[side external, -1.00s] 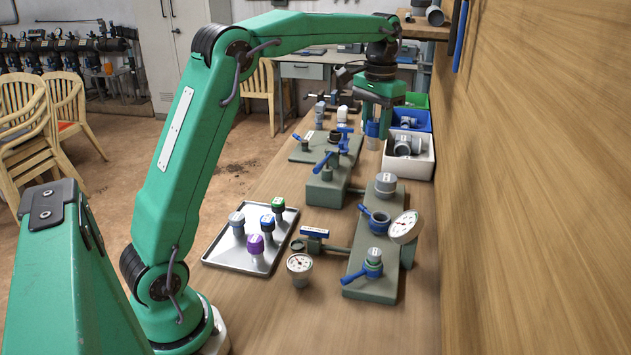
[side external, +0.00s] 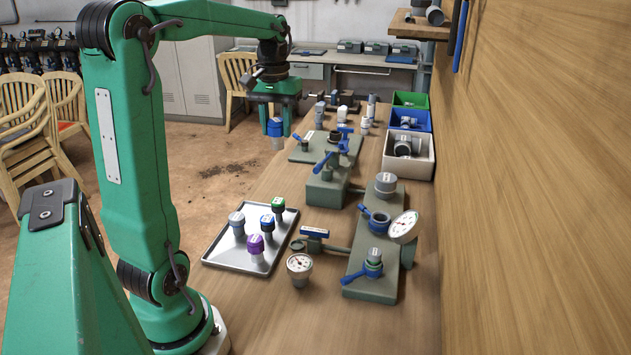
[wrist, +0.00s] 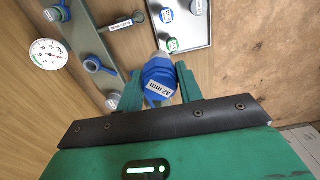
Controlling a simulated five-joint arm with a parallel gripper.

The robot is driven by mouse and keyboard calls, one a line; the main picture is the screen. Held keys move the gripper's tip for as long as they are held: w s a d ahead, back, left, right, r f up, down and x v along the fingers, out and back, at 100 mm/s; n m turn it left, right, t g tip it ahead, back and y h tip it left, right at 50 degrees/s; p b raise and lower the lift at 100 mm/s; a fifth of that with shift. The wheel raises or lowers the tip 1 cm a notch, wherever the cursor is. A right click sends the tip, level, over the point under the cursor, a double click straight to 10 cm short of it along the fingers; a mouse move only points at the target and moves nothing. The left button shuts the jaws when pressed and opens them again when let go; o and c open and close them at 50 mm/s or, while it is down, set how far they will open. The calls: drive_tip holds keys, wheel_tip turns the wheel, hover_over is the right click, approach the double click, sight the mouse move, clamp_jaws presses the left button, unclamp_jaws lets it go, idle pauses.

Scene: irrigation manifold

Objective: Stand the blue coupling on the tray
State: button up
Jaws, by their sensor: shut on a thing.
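My gripper (side external: 277,117) is shut on the blue coupling (side external: 276,128), which has a blue cap and a grey lower body. It hangs upright, high up, at the bench's left edge in the side view. In the wrist view the coupling (wrist: 160,79) sits between the fingers, with "32 mm" on its cap. The metal tray (side external: 224,256) lies on the bench nearer the camera, apart from my gripper. It bears a grey-capped piece (side external: 237,222), a blue-capped one (side external: 267,224), a green-capped one (side external: 278,208) and a purple-capped one (side external: 256,246).
A green manifold block with valves (side external: 370,288) and gauges (side external: 300,264) stands right of the tray. More fittings (side external: 335,135) stand behind it. Green, blue and white bins (side external: 410,168) line the wooden wall at right. The tray's near left corner is bare.

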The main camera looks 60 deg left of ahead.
wheel_tip(320, 180, down, 14)
drive_tip(key=shift+s+r, duration=0.15)
drive_tip(key=shift+s, duration=0.2)
drive_tip(key=shift+a, duration=0.2)
drive_tip(key=s+a+f, duration=0.4)
drive_tip(key=a+f, duration=0.3)
drive_tip(key=a, duration=0.3)
drive_tip(key=shift+a, duration=0.4)
drive_tip(key=shift+f, duration=2)
drive_tip(key=shift+f, duration=0.1)
drive_tip(key=o, duration=1.1)
